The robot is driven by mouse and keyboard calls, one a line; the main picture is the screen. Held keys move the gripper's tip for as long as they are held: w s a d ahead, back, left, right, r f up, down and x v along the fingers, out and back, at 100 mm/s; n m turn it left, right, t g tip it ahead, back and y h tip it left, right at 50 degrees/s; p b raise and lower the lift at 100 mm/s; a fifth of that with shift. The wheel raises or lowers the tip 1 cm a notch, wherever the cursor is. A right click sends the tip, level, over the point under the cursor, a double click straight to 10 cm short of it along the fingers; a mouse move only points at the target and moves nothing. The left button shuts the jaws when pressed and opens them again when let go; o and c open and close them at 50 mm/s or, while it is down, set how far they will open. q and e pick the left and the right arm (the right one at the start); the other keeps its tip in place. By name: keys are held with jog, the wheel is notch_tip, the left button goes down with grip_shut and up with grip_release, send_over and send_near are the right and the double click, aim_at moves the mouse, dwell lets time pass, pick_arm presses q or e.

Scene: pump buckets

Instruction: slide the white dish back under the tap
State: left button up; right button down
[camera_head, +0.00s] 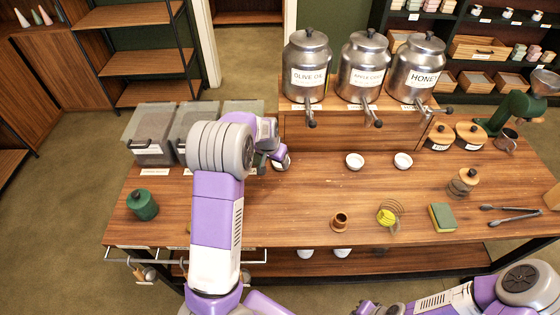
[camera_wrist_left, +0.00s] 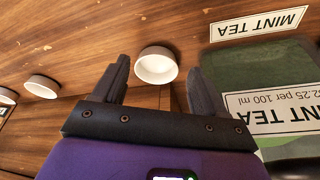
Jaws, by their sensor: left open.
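A small round white dish (camera_wrist_left: 155,68) sits on the wooden counter beside the green mint tea container, between my left fingertips in the left wrist view. I cannot tell whether the fingers touch it. My left gripper (camera_head: 277,164) is open, low over the counter at the container row, and mostly hides this dish in the head view. The olive oil tap (camera_head: 311,119) is up and to its right. Two more white dishes, one (camera_head: 355,161) near the middle and one (camera_head: 403,161) further right, stand before the dispenser stand. My right gripper (camera_head: 372,308) is only partly visible at the bottom edge.
Steel dispensers, including olive oil (camera_head: 306,72) and honey (camera_head: 417,70), stand on a wooden stand behind. Grey lidded bins (camera_head: 150,135) are at left. A brown cup (camera_head: 340,221), a sponge (camera_head: 442,216) and tongs (camera_head: 510,215) lie in front. Counter between is clear.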

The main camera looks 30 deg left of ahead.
aim_at(305, 164)
pick_arm(q)
jog(key=w, duration=0.2)
jog(key=shift+w+a+f, duration=0.1)
jog(key=shift+w, duration=0.3)
jog(key=b+x, duration=0.1)
jog(key=x, duration=0.2)
jog(key=shift+w+f, duration=0.15)
jog(key=shift+f, duration=0.15)
jog(key=shift+w+f, duration=0.2)
jog(key=shift+f, duration=0.35)
pick_arm(e)
jog(key=shift+f, duration=0.55)
